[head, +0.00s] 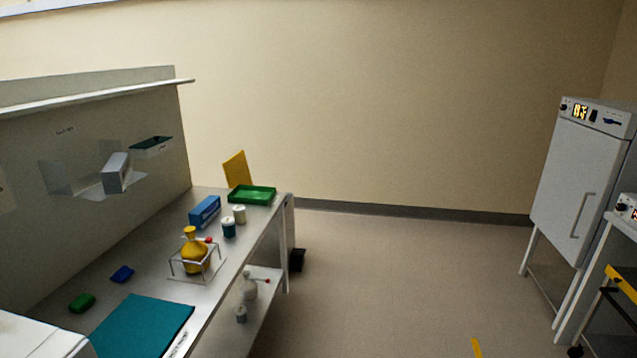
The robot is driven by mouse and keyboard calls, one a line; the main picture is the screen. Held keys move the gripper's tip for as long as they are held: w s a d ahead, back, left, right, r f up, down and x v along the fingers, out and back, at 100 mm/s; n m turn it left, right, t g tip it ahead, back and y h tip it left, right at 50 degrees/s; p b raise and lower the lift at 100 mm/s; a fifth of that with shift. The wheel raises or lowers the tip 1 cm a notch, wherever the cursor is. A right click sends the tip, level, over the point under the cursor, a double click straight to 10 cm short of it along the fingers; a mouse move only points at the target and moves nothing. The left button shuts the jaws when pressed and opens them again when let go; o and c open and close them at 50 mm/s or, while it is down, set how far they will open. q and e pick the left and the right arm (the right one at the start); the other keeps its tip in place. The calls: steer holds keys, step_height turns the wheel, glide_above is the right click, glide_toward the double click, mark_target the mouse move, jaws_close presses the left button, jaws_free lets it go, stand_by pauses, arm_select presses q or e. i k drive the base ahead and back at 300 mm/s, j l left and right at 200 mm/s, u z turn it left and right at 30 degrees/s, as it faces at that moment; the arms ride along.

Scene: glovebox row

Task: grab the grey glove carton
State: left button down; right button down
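A light grey box (116,173), which looks like the grey glove carton, sits tilted on a small pale ledge at the grey back panel above the left bench. Its markings are too small to read. Neither of my grippers shows in the head view.
The steel bench (145,278) holds a teal mat (142,325), a yellow flask (194,255) in a wire stand, jars (229,228), a blue box (205,211) and a green tray (252,195). A white cabinet (575,185) stands at right. The floor (400,285) between is clear.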

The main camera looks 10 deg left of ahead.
mark_target(115, 174)
steer(key=i+u, duration=0.45)
steer(key=i+l+u, duration=0.25)
steer(key=i+u, duration=0.25)
steer(key=i+l+u, duration=0.3)
steer(key=u, duration=0.15)
steer(key=i+l+u, duration=0.3)
steer(key=l+u, duration=0.15)
steer(key=i+l+u, duration=0.2)
steer(key=l+u, duration=0.3)
